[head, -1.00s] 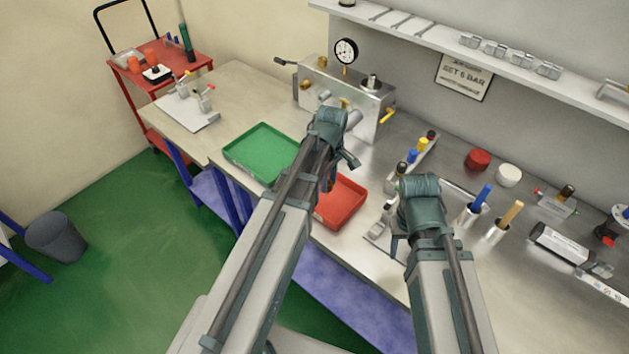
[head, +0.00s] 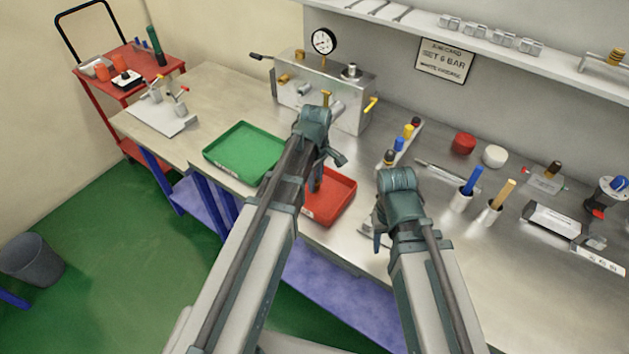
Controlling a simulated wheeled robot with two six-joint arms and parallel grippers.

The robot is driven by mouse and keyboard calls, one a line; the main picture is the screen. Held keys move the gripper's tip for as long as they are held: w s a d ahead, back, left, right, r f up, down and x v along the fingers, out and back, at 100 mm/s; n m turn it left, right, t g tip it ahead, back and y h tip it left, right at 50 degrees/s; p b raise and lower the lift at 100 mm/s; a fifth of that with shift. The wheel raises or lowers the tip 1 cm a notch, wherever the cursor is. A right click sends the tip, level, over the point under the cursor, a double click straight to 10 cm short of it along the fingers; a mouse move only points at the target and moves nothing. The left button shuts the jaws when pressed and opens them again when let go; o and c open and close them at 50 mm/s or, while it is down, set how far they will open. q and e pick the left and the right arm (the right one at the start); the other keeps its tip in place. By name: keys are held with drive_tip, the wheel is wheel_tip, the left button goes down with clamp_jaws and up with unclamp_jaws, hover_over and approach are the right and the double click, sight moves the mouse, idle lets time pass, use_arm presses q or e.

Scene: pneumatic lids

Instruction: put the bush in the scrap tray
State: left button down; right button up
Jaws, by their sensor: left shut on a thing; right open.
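The red tray (head: 340,205) lies on the steel bench, partly hidden by my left arm; I take it for the scrap tray. My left gripper (head: 323,168) is over the tray's left part, seen from behind. It is shut on a small brownish piece (head: 317,184), probably the bush, mostly hidden by the arm. Whether the piece touches the tray cannot be told. My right gripper (head: 388,236) is open, low to the right of the red tray, with its fingers largely hidden behind its wrist.
A green tray (head: 247,152) lies left of the red one. A valve block with a gauge (head: 323,41) stands behind. The bench front edge runs below the trays.

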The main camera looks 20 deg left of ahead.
use_arm(q)
drive_tip(key=c, duration=0.6)
unclamp_jaws()
use_arm(e)
drive_tip(key=shift+f, duration=0.1)
use_arm(q)
wheel_tip(320, 180, up, 12)
drive_tip(key=p, duration=1.3)
drive_tip(key=s+d+m, duration=0.3)
drive_tip(key=s+m, duration=0.2)
drive_tip(key=m, duration=0.1)
drive_tip(key=s+d+m, duration=0.3)
drive_tip(key=s+m, duration=0.2)
drive_tip(key=m, duration=0.1)
drive_tip(key=s+d+m+y, duration=0.1)
drive_tip(key=s+d+m, duration=0.3)
drive_tip(key=s+m, duration=0.1)
drive_tip(key=shift+s+r+m+b, duration=0.1)
drive_tip(key=shift+r+m+b, duration=0.05)
drive_tip(key=shift+m+b, duration=0.2)
use_arm(e)
wheel_tip(320, 180, up, 12)
